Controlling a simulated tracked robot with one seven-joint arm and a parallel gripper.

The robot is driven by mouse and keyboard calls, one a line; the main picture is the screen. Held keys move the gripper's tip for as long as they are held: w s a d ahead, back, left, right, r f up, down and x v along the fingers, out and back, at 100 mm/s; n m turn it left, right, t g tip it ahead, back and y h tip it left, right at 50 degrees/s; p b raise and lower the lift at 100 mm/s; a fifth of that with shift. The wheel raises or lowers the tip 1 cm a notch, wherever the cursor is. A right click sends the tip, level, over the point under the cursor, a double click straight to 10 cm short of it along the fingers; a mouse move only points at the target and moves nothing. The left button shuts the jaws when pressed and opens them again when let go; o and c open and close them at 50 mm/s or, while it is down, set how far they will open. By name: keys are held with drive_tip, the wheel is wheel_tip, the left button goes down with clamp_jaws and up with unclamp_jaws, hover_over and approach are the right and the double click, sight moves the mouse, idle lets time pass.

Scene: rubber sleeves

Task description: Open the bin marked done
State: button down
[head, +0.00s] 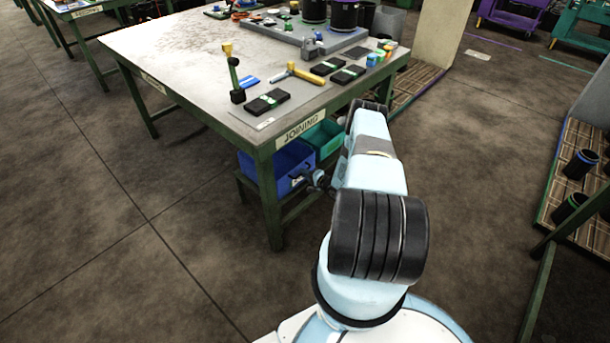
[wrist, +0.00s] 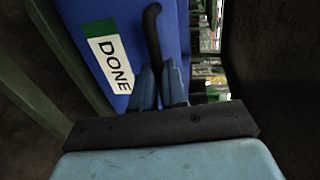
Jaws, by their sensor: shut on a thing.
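The blue bin (head: 272,165) stands on the shelf under the near end of the joining table. In the wrist view its blue front (wrist: 90,12) fills the upper left and carries a white and green label reading DONE (wrist: 112,62). A black curved handle (wrist: 152,32) stands out from that front. My gripper (wrist: 160,72) is shut on the handle, with one finger on each side of its lower end. In the head view my gripper (head: 318,181) is at the bin's front, small and partly hidden by my arm.
A green bin (head: 322,137) stands right of the blue one on the shelf. Floor (head: 130,260) is clear at left. A rack with black cylinders (head: 578,165) stands at right.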

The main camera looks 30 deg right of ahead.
drive_tip(key=shift+s+f, duration=0.1)
drive_tip(key=f+v, duration=0.2)
drive_tip(key=v, duration=0.8)
drive_tip(key=s+f+v, duration=0.1)
drive_tip(key=f+v, duration=0.1)
drive_tip(key=v, duration=0.8)
drive_tip(key=shift+s+d+f, duration=0.15)
drive_tip(key=shift+s+d, duration=0.05)
drive_tip(key=shift+s, duration=0.1)
drive_tip(key=c, duration=1.2)
unclamp_jaws()
drive_tip(key=shift+w, duration=0.15)
drive_tip(key=shift+o, duration=0.2)
drive_tip(key=v, duration=1.4)
drive_tip(key=shift+w, duration=0.1)
